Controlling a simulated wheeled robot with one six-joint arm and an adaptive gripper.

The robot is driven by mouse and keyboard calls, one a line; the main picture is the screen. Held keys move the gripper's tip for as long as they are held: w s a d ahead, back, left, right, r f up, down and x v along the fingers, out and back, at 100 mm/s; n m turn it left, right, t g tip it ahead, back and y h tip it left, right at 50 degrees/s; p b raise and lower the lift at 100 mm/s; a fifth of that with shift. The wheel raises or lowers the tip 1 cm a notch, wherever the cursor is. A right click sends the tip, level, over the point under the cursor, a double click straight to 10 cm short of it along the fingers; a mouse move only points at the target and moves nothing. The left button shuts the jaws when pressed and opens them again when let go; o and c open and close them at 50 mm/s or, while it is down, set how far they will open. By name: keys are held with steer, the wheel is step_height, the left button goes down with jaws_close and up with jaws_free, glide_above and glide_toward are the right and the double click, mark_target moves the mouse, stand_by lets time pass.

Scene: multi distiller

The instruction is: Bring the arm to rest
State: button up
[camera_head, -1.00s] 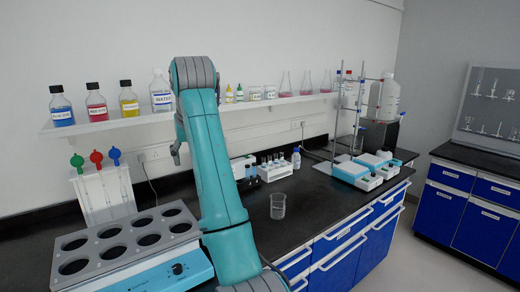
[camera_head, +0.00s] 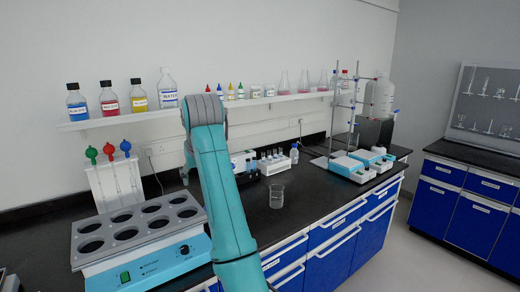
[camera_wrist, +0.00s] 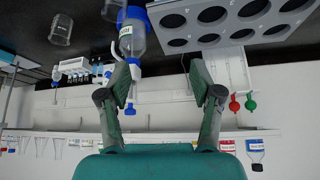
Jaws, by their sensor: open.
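My teal arm (camera_head: 220,190) rises in front of the bench in the head view, and its bend is at shelf height. My gripper itself is mostly hidden behind the arm there. In the wrist view, which is upside down, my gripper (camera_wrist: 163,82) has its two dark fingers spread apart with nothing between them. A clear bottle with a blue part and a label (camera_wrist: 132,40) appears beyond the left fingertip. I cannot tell how far it is from the finger.
A water bath with several round holes (camera_head: 140,235) stands on the black bench at left. A glass beaker (camera_head: 277,197) stands right of my arm. A wall shelf (camera_head: 130,120) holds bottles and flasks. Stirrers (camera_head: 350,167) and a stand are farther right. Bench around the beaker is clear.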

steer(key=s+d+f+m+t, duration=0.1)
steer(key=d+f, duration=0.4)
steer(key=f, duration=1)
steer(key=s+d+f+t, duration=0.1)
steer(key=d+f, duration=0.3)
steer(key=f, duration=1)
steer(key=s+d+f+m+t, duration=0.1)
steer(key=s+d+f, duration=0.5)
steer(key=s+f, duration=0.25)
steer(key=s+d+f+t, duration=0.1)
steer(key=s+d+f, duration=0.55)
steer(key=f, duration=0.35)
steer(key=s+d+f+m+t+h, duration=0.1)
steer(key=s+d, duration=0.4)
steer(key=s, duration=0.8)
steer(key=s+d+m+t, duration=0.15)
steer(key=s+d, duration=0.25)
steer(key=s, duration=0.9)
steer(key=s+d+r+t+h, duration=0.1)
steer(key=s+d+r, duration=0.3)
steer(key=s+r, duration=1.1)
steer(key=s+t, duration=0.1)
steer(key=s, duration=0.3)
steer(key=shift+r+h, duration=0.3)
